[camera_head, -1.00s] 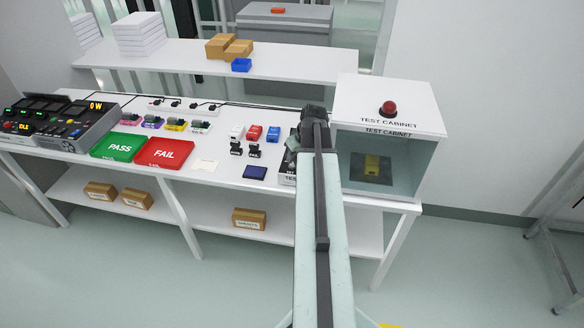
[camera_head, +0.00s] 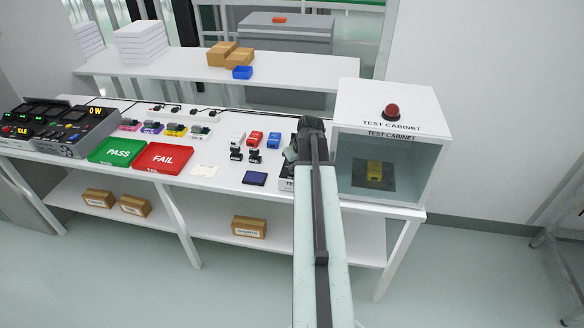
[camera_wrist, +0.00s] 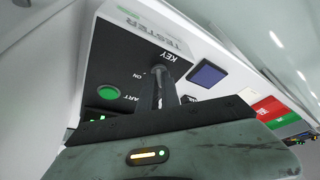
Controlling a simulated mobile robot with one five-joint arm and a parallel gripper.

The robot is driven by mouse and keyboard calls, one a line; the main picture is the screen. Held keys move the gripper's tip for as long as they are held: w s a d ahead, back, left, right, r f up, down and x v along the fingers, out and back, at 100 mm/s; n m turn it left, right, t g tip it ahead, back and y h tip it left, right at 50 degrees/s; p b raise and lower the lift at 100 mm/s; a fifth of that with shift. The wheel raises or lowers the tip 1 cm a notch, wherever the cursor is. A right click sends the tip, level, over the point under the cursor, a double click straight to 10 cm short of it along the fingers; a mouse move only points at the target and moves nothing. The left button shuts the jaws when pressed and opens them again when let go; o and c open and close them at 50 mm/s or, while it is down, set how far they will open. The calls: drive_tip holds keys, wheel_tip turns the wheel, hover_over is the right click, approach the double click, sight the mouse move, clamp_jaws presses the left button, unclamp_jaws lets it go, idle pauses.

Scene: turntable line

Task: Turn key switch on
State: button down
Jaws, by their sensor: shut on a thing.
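The black tester panel (camera_wrist: 125,65) fills the upper left of the wrist view, with the words KEY and ON beside the key switch (camera_wrist: 158,70). My gripper (camera_wrist: 160,92) is shut on the key switch, its two dark fingers at the key. The fingers cover most of the key, so I cannot tell which way it is turned. A green START button (camera_wrist: 108,92) is lit on the same panel. In the head view the tester (camera_head: 287,171) is mostly hidden behind my arm.
A dark blue pad (camera_head: 254,178), the red FAIL tray (camera_head: 163,158) and the green PASS tray (camera_head: 116,150) lie left.

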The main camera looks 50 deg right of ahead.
drive_tip(key=shift+a, duration=0.1)
drive_tip(key=m+h, duration=0.1)
drive_tip(key=m, duration=0.3)
drive_tip(key=shift+g, duration=0.3)
drive_tip(key=m+h, duration=0.1)
drive_tip(key=m, duration=0.1)
drive_tip(key=m+g, duration=0.1)
drive_tip(key=m, duration=0.1)
drive_tip(key=shift+w+m+h, duration=0.2)
drive_tip(key=shift+m+h, duration=0.1)
drive_tip(key=shift+h, duration=0.1)
drive_tip(key=m+g, duration=0.1)
drive_tip(key=m, duration=0.1)
drive_tip(key=m+g, duration=0.1)
drive_tip(key=m, duration=0.2)
drive_tip(key=shift+w+h, duration=0.1)
drive_tip(key=shift+h, duration=0.2)
drive_tip(key=shift+m+g, duration=0.7)
drive_tip(key=shift+m, duration=1)
